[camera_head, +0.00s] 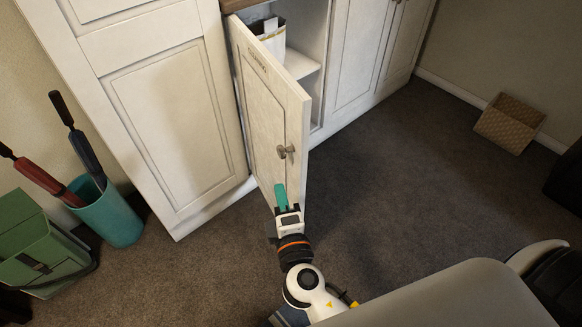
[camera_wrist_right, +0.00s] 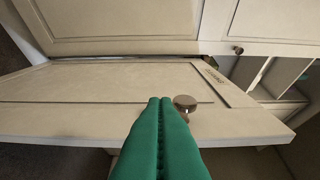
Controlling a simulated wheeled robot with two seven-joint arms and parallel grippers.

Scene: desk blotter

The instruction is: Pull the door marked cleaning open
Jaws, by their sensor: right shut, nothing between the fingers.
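The cabinet door marked cleaning (camera_head: 262,118) stands well open, swung out from the white cabinet, with its label near the top. Its round metal knob (camera_head: 285,151) is on the outer face near the free edge. My right gripper (camera_head: 281,196) is shut and empty, below the knob and close in front of the door's face. In the right wrist view the green fingers (camera_wrist_right: 160,105) are together, beside the knob (camera_wrist_right: 185,103); whether they touch the door I cannot tell. The label (camera_wrist_right: 213,76) also shows there. My left gripper is not in view.
Inside the open cabinet are a white shelf (camera_head: 299,63) and a pale container (camera_head: 271,38). A teal bin (camera_head: 112,219) with umbrellas and a green box (camera_head: 42,255) stand at the left. A woven basket (camera_head: 509,123) sits by the right wall. The carpet right of the door is clear.

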